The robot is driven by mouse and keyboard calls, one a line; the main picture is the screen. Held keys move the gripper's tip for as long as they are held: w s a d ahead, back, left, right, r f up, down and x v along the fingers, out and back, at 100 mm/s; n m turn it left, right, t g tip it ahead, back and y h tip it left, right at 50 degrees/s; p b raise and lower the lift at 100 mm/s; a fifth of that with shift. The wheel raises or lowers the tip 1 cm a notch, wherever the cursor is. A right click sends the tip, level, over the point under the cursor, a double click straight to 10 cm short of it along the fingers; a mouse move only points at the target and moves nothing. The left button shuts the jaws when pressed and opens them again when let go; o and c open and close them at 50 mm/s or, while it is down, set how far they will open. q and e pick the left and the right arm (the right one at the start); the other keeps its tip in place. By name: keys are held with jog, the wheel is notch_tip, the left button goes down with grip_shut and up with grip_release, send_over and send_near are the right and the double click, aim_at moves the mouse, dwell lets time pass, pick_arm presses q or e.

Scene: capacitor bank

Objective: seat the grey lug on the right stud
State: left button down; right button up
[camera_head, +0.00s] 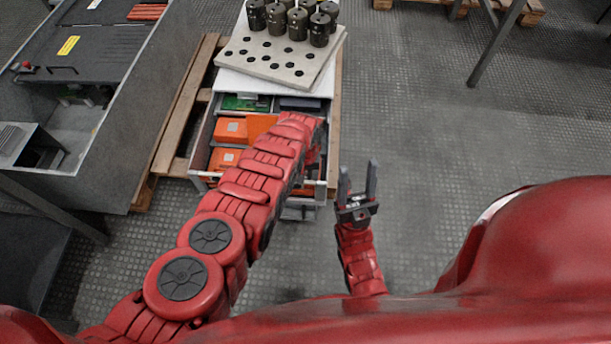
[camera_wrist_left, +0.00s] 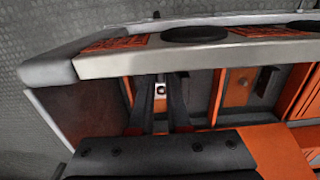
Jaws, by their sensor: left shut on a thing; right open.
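My left gripper (camera_wrist_left: 160,107) has its two dark fingers closed around a small light-grey piece with a dark round centre, which looks like the grey lug (camera_wrist_left: 160,90). It is just below a grey bar (camera_wrist_left: 210,58) in the left wrist view. In the head view my left arm reaches over the open orange-filled unit, and its own links hide the gripper and the lug. I cannot make out the right stud in either view. My right gripper (camera_head: 358,190) is open and empty, fingers pointing up, to the right of the unit and apart from it.
Orange blocks (camera_head: 230,130) sit inside the open unit. Behind them a pale plate (camera_head: 275,62) with dark holes carries several dark cylinders (camera_head: 297,22). A wooden pallet (camera_head: 180,115) lies underneath. A grey bench (camera_head: 125,110) stands at left.

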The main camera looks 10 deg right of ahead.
pick_arm(q)
jog(key=shift+f, duration=0.3)
dwell(0.5)
jog(key=c, duration=0.8)
grip_release()
jog(key=shift+w+r, duration=0.1)
jog(key=shift+r, duration=0.45)
notch_tip(320, 180, up, 3)
jog(key=p, duration=0.2)
jog(key=shift+p, duration=0.3)
notch_tip(320, 180, up, 13)
jog(key=p, duration=0.2)
jog(key=shift+r, duration=0.15)
jog(key=shift+s, duration=0.2)
